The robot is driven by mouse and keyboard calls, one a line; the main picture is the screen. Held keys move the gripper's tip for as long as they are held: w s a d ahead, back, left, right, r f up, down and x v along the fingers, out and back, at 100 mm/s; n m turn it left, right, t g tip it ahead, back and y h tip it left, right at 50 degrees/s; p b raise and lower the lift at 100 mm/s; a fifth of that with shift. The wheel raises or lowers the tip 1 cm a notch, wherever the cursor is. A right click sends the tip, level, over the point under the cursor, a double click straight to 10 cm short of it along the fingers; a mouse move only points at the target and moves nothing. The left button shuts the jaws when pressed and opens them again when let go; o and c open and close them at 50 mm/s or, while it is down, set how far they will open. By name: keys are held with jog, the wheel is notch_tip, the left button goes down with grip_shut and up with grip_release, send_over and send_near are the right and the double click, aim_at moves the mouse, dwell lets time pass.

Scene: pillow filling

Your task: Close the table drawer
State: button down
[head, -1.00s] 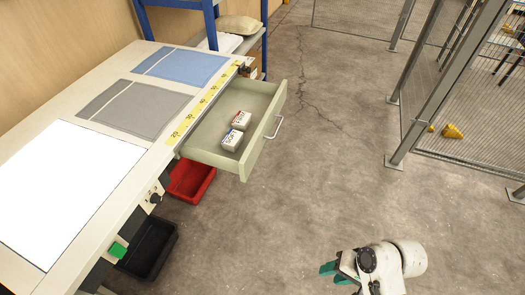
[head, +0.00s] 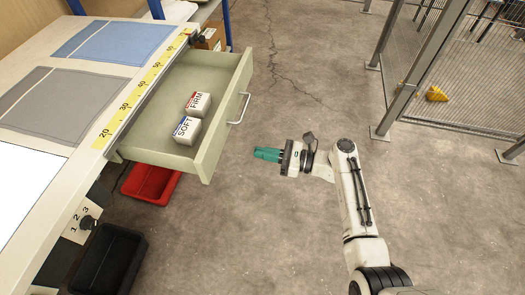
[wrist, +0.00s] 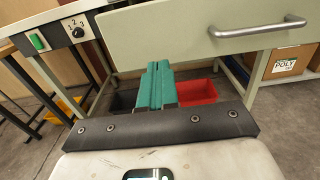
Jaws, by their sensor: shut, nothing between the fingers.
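The table drawer (head: 206,172) is pulled out from the table, with a silver bar handle (head: 239,108) on its front. Two small boxes lie inside, one marked FIRM (head: 199,104) and one marked SOFT (head: 187,130). My gripper (head: 256,154) has teal fingers that are shut and empty. It is to the right of the drawer front, apart from it, pointing towards the table. In the wrist view the drawer front (wrist: 170,32) is ahead and above the fingers (wrist: 154,85), with the handle (wrist: 258,28) to the right.
The table (head: 110,128) carries a grey mat (head: 45,105), a blue mat (head: 100,42) and a yellow ruler strip. A red bin (head: 150,184) and a black bin (head: 108,262) are below. Mesh fencing (head: 470,100) stands right. The floor between is clear.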

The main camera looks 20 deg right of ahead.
aim_at(218, 145)
jog(key=x, duration=1.1)
jog(key=shift+b, duration=0.35)
jog(key=shift+w+a+b, duration=0.3)
jog(key=shift+w+a, duration=0.05)
jog(key=shift+a, duration=0.2)
jog(key=b+x, duration=0.5)
jog(key=x, duration=0.4)
jog(key=b+x, duration=0.6)
jog(key=x, duration=0.2)
jog(key=b+x, duration=0.5)
jog(key=x, duration=0.4)
jog(key=shift+w+a+f+b, duration=0.2)
jog(key=shift+a+f+b, duration=0.1)
jog(key=shift+b, duration=0.05)
jog(key=shift+w+a+r+b, duration=0.1)
jog(key=shift+w+a+b, duration=0.3)
jog(key=shift+a, duration=0.1)
jog(key=shift+w+a+r, duration=0.1)
jog(key=shift+w+r, duration=0.05)
jog(key=shift+r, duration=0.15)
